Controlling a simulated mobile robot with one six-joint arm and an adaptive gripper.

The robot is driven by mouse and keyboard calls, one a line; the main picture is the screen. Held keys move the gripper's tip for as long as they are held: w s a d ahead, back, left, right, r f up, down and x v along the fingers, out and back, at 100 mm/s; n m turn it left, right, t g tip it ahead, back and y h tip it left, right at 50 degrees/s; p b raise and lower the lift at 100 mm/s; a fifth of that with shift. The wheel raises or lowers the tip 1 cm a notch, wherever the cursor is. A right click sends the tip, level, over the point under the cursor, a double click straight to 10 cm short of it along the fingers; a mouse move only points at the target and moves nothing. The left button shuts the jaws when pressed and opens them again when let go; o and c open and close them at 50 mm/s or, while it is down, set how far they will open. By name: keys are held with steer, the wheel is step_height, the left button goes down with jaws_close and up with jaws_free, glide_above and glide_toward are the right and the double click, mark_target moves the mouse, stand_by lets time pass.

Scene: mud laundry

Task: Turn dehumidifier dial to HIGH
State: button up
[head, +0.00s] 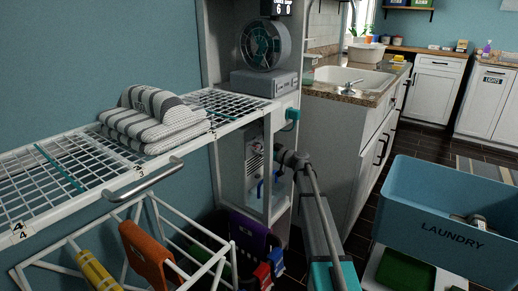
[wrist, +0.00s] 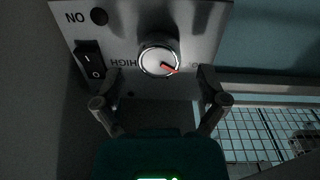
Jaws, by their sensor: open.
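The dehumidifier dial (wrist: 159,61) is a round white knob with a chrome rim, set on a grey panel (wrist: 190,20). Its red pointer aims right and slightly down in the wrist view. The HIGH label (wrist: 123,63) is upside down on the dial's left, away from the pointer. A label on the right is mostly hidden by a finger. My gripper (wrist: 161,100) is open and empty, its fingers below the dial to either side, apart from it. In the head view, the pale dehumidifier (head: 253,160) stands in the lower cabinet bay, with my arm in front.
A black rocker switch (wrist: 90,60) sits left of the dial. A wire shelf (head: 70,165) with folded striped towels (head: 155,118) is at left. A fan (head: 265,45) stands above the bay. A blue laundry bin (head: 440,215) is at right.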

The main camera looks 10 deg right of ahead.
steer(key=shift+x, duration=0.95)
steer(key=c, duration=1.1)
steer(key=shift+c, duration=0.2)
steer(key=shift+m, duration=2.2)
steer(key=o, duration=1.1)
steer(key=shift+o, duration=0.2)
